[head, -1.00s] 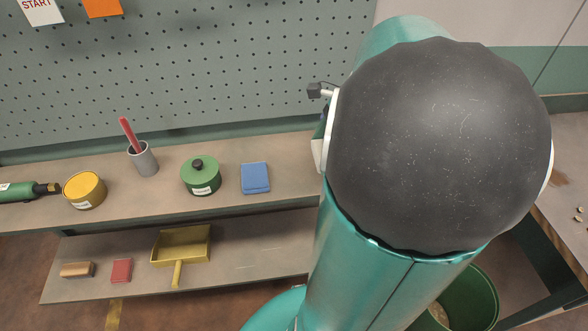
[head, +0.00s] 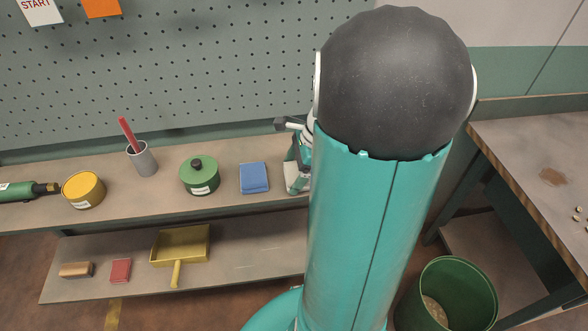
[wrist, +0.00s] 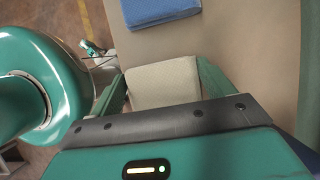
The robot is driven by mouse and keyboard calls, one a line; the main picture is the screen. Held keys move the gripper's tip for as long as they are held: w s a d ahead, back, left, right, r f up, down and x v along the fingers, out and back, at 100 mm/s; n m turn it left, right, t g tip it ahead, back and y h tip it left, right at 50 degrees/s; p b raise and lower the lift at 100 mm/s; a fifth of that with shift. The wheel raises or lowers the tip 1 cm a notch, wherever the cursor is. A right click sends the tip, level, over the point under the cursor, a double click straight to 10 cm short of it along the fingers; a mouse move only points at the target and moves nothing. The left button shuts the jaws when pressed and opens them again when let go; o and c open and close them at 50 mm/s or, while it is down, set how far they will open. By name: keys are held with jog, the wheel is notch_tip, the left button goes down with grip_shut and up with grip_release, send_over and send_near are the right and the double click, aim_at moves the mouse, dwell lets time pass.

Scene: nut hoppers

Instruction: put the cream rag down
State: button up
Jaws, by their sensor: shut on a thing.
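The cream rag (wrist: 163,84) shows in the wrist view between the two green fingers of my gripper (wrist: 163,74), which is shut on it. It is a flat, folded, pale square over the shelf top. I cannot tell whether its underside touches the shelf. In the head view my own arm hides the rag and most of the gripper. A folded blue cloth (head: 254,178) lies on the upper shelf (head: 225,205), left of my arm. The blue cloth also shows in the wrist view (wrist: 158,10), beyond the rag and apart from it.
Left of the blue cloth stand a green lidded pot (head: 199,176), a grey cup (head: 143,160) and a yellow tin (head: 83,190). A red cloth (head: 121,270) and yellow dustpan (head: 180,246) lie on the lower shelf. A green bin (head: 448,295) and a table (head: 510,150) are at right.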

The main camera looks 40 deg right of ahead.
jog(key=shift+f, duration=0.2)
jog(key=o, duration=1.2)
jog(key=shift+r, duration=0.1)
jog(key=v, duration=1.2)
jog(key=s+a+r+n+t+h, duration=0.1)
jog(key=a+r+n+h, duration=0.1)
jog(key=a+n, duration=1)
jog(key=s+a+r+n+t+h, duration=0.1)
jog(key=a+r+n+h, duration=0.1)
jog(key=a+n, duration=1.1)
jog(key=shift+a+r+t, duration=0.25)
jog(key=shift+a+t, duration=0.15)
jog(key=shift+a, duration=0.25)
jog(key=shift+s, duration=0.15)
